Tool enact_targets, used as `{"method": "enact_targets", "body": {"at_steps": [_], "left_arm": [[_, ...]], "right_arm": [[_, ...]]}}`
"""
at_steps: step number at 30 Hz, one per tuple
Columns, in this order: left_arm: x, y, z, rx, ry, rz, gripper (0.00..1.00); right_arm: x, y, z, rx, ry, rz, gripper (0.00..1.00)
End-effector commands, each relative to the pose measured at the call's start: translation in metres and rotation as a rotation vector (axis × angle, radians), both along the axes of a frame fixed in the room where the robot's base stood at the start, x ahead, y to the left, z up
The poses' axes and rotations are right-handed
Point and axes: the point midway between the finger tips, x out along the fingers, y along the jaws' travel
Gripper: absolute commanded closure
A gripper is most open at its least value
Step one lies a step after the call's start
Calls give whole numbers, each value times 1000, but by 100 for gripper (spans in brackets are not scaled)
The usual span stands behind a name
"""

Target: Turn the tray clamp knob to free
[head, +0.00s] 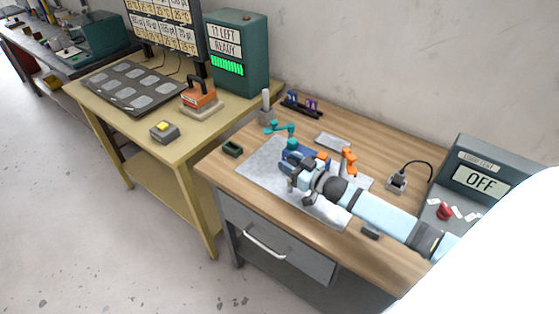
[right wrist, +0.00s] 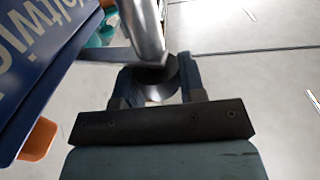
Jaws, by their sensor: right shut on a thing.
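My right gripper (head: 288,172) reaches over the grey mat (head: 258,172) on the wooden bench, beside a blue block (head: 291,148). In the right wrist view, my right gripper (right wrist: 160,82) has its two fingers on either side of a dark round knob (right wrist: 158,76) and is shut on it. A shiny metal bar (right wrist: 142,28) crosses above the knob and hides part of it. I cannot tell the knob's turn angle. The blue block (right wrist: 35,60) with white lettering stands close at the left of that view. My left gripper is not in view.
Orange parts (head: 349,162) and a teal arm-like part (head: 276,128) stand near the blue block.

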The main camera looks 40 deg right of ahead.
Motion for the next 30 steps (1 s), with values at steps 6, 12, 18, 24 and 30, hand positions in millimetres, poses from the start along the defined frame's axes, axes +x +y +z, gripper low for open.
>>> {"method": "enact_targets", "body": {"at_steps": [6, 12, 18, 24, 30], "left_arm": [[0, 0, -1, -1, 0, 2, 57], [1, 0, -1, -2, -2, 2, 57], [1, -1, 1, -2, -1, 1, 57], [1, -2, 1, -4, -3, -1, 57], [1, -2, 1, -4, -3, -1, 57]], "right_arm": [[1, 1, 1, -3, -4, 142, 100], [0, 1, 1, 2, -2, 199, 100], [0, 1, 1, 3, -1, 201, 100], [0, 1, 1, 3, -1, 200, 43], [0, 1, 1, 2, -1, 200, 37]]}}
